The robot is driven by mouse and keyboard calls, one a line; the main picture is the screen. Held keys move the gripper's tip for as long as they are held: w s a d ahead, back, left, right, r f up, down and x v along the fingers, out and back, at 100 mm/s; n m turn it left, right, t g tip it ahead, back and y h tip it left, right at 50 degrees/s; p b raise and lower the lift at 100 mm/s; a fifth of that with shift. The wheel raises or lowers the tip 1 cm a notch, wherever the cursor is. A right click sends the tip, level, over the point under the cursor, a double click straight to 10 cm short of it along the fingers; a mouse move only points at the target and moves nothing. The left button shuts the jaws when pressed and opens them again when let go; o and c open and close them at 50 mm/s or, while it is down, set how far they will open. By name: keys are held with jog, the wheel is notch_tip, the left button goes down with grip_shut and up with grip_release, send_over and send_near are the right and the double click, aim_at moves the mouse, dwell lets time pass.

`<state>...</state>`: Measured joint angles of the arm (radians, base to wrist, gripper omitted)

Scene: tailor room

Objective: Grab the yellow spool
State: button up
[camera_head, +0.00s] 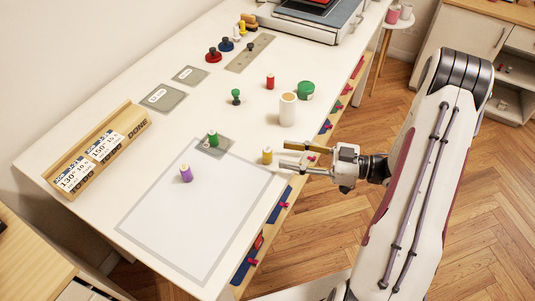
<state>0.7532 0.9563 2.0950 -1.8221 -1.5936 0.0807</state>
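The yellow spool (267,156) stands upright on the white table, by the right edge of the grey-bordered sheet. My gripper (282,157) reaches in from the right with its fingers pointing left. Its two fingers are apart, and their tips are close to the right side of the spool. The spool appears just to the left of the tips. I cannot tell whether either finger touches it. I see nothing held between the fingers.
A white cup (288,109) and a red spool (270,82) stand behind the yellow spool. A green spool (213,139) and a purple spool (186,174) stand to its left. A green container (306,91) is beside the cup. The table's front edge runs under my gripper.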

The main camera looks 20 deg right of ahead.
aim_at(267, 152)
jog(key=shift+w+a, duration=0.35)
jog(key=shift+a, duration=0.3)
jog(key=shift+a, duration=0.15)
jog(key=shift+x, duration=2.45)
jog(key=shift+s, duration=0.1)
jog(key=c, duration=0.9)
